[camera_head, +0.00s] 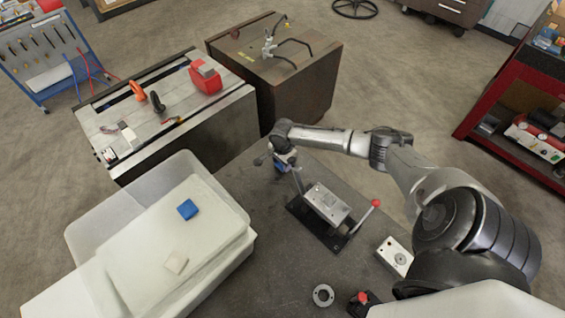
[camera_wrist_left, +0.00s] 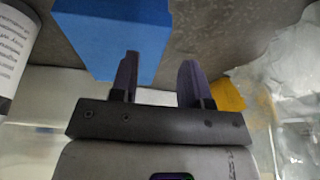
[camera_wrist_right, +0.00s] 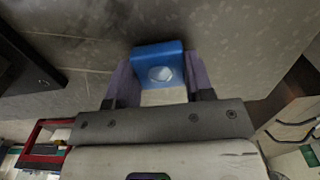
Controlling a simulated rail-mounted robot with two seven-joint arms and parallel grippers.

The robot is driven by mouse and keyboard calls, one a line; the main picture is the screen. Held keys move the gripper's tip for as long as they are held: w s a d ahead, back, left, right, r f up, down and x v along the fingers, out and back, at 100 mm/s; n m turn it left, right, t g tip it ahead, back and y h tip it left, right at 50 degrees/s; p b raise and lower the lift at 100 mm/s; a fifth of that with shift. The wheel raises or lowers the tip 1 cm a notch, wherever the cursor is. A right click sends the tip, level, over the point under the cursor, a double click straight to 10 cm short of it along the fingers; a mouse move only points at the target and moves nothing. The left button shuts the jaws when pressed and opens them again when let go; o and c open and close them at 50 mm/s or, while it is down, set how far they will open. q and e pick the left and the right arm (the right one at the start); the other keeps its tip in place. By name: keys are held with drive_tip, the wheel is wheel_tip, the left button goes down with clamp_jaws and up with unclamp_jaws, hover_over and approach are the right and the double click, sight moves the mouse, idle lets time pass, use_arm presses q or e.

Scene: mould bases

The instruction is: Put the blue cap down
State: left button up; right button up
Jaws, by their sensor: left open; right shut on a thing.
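My right gripper (camera_head: 284,165) is over the dark table, at the far left of the black-based fixture (camera_head: 327,204). In the right wrist view the right gripper (camera_wrist_right: 157,80) is shut on the blue cap (camera_wrist_right: 157,55), which has a pale round spot on its face. The cap is mostly hidden in the head view, and I cannot tell whether it touches the table. My left gripper (camera_wrist_left: 158,80) is open; it does not show clearly in the head view. A blue block (camera_wrist_left: 115,30) lies beyond its left finger, apparently not between the fingers.
A red-knobbed lever (camera_head: 367,216) rises beside the fixture. A metal plate (camera_head: 395,257), a grey ring (camera_head: 323,295) and a red-topped part (camera_head: 362,300) sit near the front. Some table around the ring is bare.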

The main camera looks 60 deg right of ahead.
use_arm(q)
drive_tip(key=shift+d, duration=0.1)
use_arm(e)
drive_tip(key=shift+f, duration=0.35)
use_arm(q)
drive_tip(key=shift+d, duration=0.1)
use_arm(e)
drive_tip(key=o, duration=0.9)
drive_tip(key=shift+r, duration=0.1)
drive_tip(key=shift+r, duration=0.4)
use_arm(q)
drive_tip(key=shift+r+p, duration=0.45)
use_arm(e)
wheel_tip(320, 180, up, 11)
drive_tip(key=shift+r, duration=0.2)
use_arm(q)
drive_tip(key=shift+a, duration=0.2)
